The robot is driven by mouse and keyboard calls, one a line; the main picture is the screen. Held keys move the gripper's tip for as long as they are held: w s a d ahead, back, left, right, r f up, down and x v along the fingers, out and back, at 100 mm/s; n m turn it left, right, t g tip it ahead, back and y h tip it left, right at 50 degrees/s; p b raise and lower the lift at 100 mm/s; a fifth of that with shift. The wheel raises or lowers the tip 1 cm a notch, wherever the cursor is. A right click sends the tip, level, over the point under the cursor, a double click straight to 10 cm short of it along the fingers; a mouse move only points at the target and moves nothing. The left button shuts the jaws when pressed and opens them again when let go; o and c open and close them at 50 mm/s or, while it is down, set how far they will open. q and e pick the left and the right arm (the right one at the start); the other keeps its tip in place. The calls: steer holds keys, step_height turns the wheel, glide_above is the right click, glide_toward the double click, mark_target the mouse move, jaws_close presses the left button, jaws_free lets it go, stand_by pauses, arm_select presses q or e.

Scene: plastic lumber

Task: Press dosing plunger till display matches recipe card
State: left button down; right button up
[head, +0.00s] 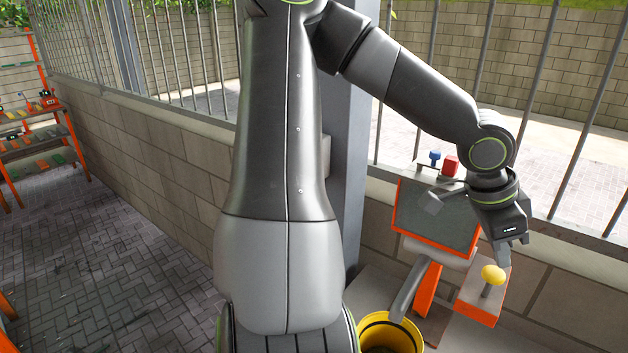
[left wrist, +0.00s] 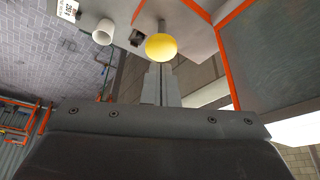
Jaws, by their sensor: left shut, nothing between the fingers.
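The dosing plunger has a round yellow knob (head: 493,275) on a thin stem above an orange-sided block (head: 484,303). The knob also shows in the left wrist view (left wrist: 161,47), just beyond the fingertips. My left gripper (head: 517,252) is shut and empty, its fingers pointing down just above and slightly right of the knob in the head view; contact cannot be made out. A white card with dark digits (left wrist: 68,10), possibly the recipe card, lies at the top left of the left wrist view; its figures are too small to read surely. No display reading is legible. My right gripper is out of view.
A grey panel in an orange frame (head: 437,216) stands behind the plunger. A yellow bucket (head: 391,334) is below a grey chute. A white cup (left wrist: 103,32) shows in the wrist view. A low wall with metal bars runs behind; an orange rack (head: 38,132) stands far left.

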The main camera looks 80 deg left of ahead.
mark_target(495, 272)
arm_select(q)
steer(key=shift+f, duration=0.15)
steer(key=shift+f+b, duration=1.35)
steer(key=shift+f, duration=0.15)
steer(key=shift+r, duration=0.1)
step_height(495, 272, up, 6)
steer(key=p, duration=0.6)
steer(key=shift+f, duration=0.2)
stand_by(1.7)
